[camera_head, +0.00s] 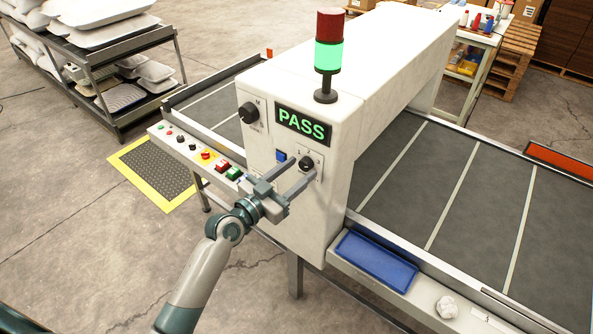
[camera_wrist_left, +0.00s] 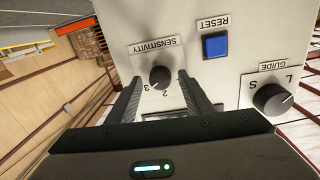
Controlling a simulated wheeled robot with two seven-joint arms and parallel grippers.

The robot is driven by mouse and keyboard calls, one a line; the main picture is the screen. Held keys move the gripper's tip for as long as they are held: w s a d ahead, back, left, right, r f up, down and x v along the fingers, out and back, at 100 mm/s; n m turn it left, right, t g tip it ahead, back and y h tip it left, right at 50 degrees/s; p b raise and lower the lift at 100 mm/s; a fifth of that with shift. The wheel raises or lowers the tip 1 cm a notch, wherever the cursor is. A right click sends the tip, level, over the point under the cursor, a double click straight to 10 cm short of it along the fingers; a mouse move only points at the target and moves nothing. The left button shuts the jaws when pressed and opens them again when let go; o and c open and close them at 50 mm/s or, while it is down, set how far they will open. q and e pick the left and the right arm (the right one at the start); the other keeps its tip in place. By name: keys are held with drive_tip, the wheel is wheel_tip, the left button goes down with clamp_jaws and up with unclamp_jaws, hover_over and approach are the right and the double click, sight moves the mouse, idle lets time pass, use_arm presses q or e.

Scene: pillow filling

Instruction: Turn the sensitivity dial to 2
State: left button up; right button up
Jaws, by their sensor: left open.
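The sensitivity dial (camera_head: 306,162) is a round black knob on the white front panel of the machine, below the green PASS display (camera_head: 303,125). In the left wrist view the dial (camera_wrist_left: 160,77) appears upside down under its SENSITIVITY label, with the numerals 2 and 3 showing beside it. Its pointer position is too small to tell surely. My left gripper (camera_head: 300,168) is open, its two fingers reaching to either side of the dial. I cannot tell whether either finger touches it. My right gripper is out of view.
A blue RESET button (camera_wrist_left: 215,45) and a black GUIDE knob (camera_wrist_left: 272,99) sit close by on the same panel. A row of controls (camera_head: 205,155) runs along the left ledge. A blue tray (camera_head: 375,262) lies on the right ledge beside the grey conveyor (camera_head: 440,180).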

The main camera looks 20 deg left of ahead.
use_arm(q)
drive_tip(key=c, duration=1.1)
drive_tip(key=shift+n, duration=0.5)
drive_tip(key=n, duration=0.4)
drive_tip(key=shift+n, duration=0.3)
drive_tip(key=n+p, duration=0.1)
drive_tip(key=n, duration=0.5)
drive_tip(key=shift+d+n+t, duration=0.1)
drive_tip(key=shift+n+t, duration=0.2)
drive_tip(key=o, duration=1.1)
